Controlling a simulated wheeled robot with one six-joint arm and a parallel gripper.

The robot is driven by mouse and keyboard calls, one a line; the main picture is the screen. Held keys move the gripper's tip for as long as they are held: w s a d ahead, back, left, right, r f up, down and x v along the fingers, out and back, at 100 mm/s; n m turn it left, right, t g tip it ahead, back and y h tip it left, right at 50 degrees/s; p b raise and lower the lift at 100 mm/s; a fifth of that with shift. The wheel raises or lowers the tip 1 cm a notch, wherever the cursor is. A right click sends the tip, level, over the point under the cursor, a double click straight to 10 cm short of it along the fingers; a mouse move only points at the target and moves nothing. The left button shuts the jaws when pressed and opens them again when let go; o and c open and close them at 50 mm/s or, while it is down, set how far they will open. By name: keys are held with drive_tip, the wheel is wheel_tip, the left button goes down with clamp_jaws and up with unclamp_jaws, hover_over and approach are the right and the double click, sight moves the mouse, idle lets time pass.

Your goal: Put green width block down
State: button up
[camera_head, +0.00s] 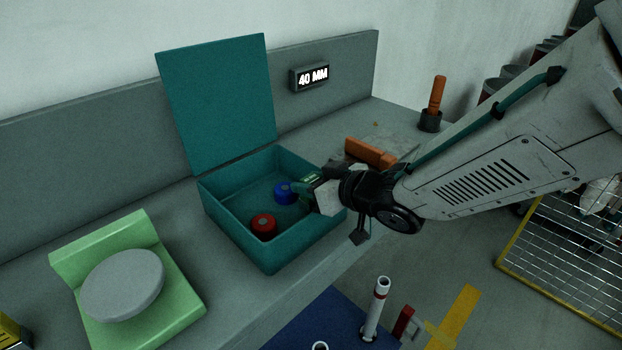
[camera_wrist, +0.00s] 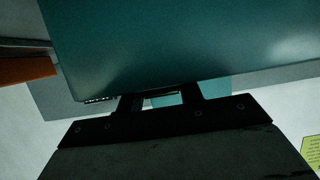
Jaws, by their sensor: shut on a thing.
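My gripper (camera_head: 303,187) reaches in from the right, low over the right side of an open teal box (camera_head: 231,229). It is shut on a small green block (camera_head: 313,177), of which only a little shows beside the jaws. The gripper hides most of it, and I cannot tell whether it touches the box floor. A blue round piece (camera_head: 284,193) lies in the box just left of the jaws. A red round piece (camera_head: 263,225) lies nearer the front. In the wrist view a large teal surface (camera_wrist: 180,45) fills the top, and the block is not clear.
The box's lid (camera_head: 217,103) stands upright behind it. A display (camera_head: 310,77) on the back panel reads 40 MM. A green stand with a grey disc (camera_head: 122,284) is at left.

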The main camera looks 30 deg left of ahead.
drive_tip(key=o, duration=1.1)
drive_tip(key=shift+c, duration=0.2)
drive_tip(key=shift+r, duration=0.1)
drive_tip(key=shift+r, duration=0.3)
drive_tip(key=v, duration=1.2)
drive_tip(key=shift+r, duration=0.1)
